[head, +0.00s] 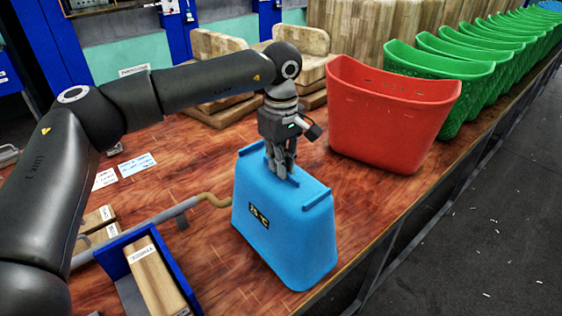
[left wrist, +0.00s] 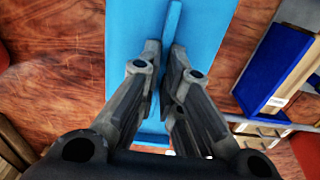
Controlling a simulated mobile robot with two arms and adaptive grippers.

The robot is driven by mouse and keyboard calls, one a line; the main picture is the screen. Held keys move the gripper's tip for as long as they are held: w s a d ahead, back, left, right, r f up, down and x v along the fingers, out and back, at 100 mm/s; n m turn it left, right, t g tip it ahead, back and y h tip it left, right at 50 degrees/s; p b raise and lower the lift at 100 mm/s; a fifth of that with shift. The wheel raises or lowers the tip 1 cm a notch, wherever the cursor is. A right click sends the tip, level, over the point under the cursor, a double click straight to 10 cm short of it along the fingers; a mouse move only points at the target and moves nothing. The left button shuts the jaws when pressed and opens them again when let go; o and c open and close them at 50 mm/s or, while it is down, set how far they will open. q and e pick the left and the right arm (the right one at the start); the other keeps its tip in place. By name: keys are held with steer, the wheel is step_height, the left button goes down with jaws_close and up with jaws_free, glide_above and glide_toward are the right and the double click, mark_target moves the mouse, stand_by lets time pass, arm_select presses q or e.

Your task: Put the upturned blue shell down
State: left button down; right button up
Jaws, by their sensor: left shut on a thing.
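The blue shell (head: 285,225) is upside down, its narrow closed end up, with a ridge on each side of the top. It is at the front of the wooden table (head: 370,215); I cannot tell whether its lower rim touches the wood. My left gripper (head: 283,170) points down from above and is shut on a raised ridge of the shell. In the left wrist view the two fingers (left wrist: 162,75) pinch the ridge of the blue shell (left wrist: 125,40). My right gripper is not in view.
A red shell (head: 390,115) stands close by to the right, with a row of green shells (head: 445,85) behind it. Brown pads (head: 218,60) stand behind.

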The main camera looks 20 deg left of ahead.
arm_select(q)
steer(key=c, duration=1.6)
jaws_free()
steer(key=shift+c, duration=0.2)
step_height(320, 180, up, 12)
steer(key=shift+r+b, duration=0.1)
steer(key=shift+b, duration=0.5)
steer(key=shift+d, duration=0.1)
